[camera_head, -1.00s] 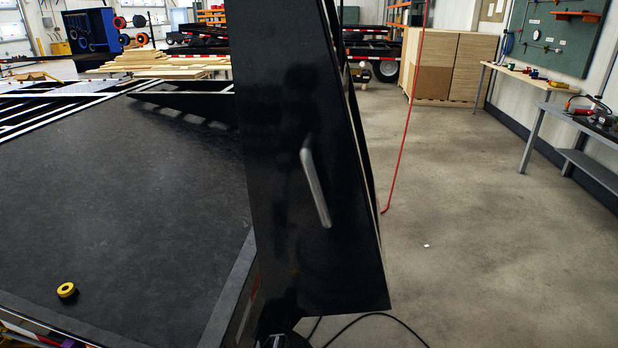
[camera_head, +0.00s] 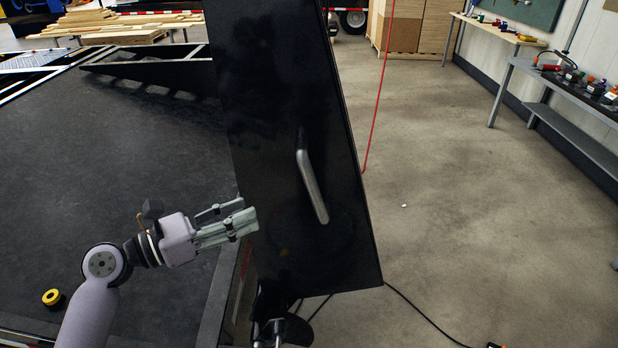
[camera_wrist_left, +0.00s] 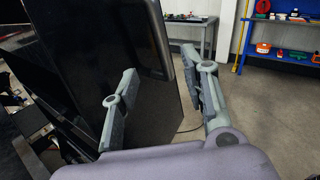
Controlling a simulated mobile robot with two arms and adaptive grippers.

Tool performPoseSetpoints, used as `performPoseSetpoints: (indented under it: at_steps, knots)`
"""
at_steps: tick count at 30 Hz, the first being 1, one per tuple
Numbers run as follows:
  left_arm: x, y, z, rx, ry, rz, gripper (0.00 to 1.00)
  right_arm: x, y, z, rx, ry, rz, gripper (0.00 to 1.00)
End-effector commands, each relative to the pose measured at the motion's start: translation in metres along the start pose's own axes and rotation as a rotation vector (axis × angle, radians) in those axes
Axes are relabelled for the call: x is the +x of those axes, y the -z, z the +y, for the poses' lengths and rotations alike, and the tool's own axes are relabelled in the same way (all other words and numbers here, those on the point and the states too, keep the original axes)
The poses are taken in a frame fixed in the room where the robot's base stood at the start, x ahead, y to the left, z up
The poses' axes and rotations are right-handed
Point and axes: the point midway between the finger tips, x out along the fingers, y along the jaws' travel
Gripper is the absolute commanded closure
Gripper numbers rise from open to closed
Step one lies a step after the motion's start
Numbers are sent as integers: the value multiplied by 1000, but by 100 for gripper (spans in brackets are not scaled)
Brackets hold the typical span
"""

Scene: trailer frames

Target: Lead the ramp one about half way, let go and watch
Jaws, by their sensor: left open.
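The ramp (camera_head: 275,110) is a tall black panel standing steeply upright at the edge of the dark deck (camera_head: 130,190), with a bent metal handle (camera_head: 312,187) on its face. My right gripper is out of view.
A yellow tape roll (camera_head: 53,297) lies on the deck. A red cord (camera_head: 378,95) hangs right of the ramp, and a black cable (camera_head: 425,310) lies on the floor. Workbenches (camera_head: 570,95) stand along the right wall. The concrete floor (camera_head: 470,200) between is open.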

Motion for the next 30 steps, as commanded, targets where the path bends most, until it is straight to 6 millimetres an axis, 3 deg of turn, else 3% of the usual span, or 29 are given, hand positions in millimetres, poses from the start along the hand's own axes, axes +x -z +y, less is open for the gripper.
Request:
performPoseSetpoints:
  at_steps: [18,24,30]
  knots:
    - [128,-2,1,-1,-1,-1,59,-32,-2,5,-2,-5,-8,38]
    - [155,0,1,2,-3,0,59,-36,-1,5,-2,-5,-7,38]
    - [164,1,1,3,-3,1,59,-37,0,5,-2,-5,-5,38]
